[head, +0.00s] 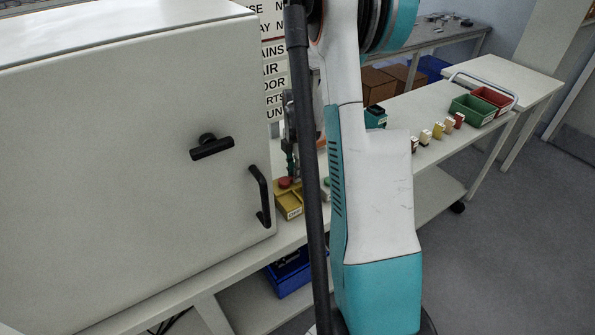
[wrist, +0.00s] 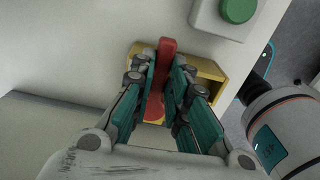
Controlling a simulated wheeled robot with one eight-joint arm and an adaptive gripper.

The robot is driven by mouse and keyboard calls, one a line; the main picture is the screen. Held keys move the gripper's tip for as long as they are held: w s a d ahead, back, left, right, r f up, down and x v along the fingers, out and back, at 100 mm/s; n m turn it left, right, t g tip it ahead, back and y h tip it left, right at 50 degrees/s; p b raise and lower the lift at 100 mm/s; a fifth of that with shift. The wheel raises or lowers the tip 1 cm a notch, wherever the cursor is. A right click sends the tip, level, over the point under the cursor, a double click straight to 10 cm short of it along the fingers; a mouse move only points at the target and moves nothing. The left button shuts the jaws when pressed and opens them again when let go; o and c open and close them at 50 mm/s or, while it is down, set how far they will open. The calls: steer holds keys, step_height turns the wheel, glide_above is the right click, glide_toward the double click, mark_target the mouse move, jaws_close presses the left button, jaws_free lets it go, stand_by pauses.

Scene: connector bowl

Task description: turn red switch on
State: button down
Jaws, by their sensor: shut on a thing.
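The red switch (wrist: 167,48) shows in the wrist view as a long red handle on a yellow box (wrist: 203,66). My gripper (wrist: 160,78) is shut on the red switch, with one finger on each side of it. In the head view a red part of the switch (head: 285,183) shows on top of the yellow box (head: 290,212), just below my gripper (head: 291,165). My arm hides part of this area. The switch's on or off position cannot be told.
A large white cabinet (head: 120,150) with black handles stands close on the left. A green button (wrist: 238,9) on a pale box is next to the yellow box. Several small blocks and a green bin (head: 472,110) stand farther right on the white bench.

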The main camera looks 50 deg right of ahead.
steer(key=c, duration=1.6)
jaws_free()
steer(key=shift+o, duration=0.2)
step_height(320, 180, up, 12)
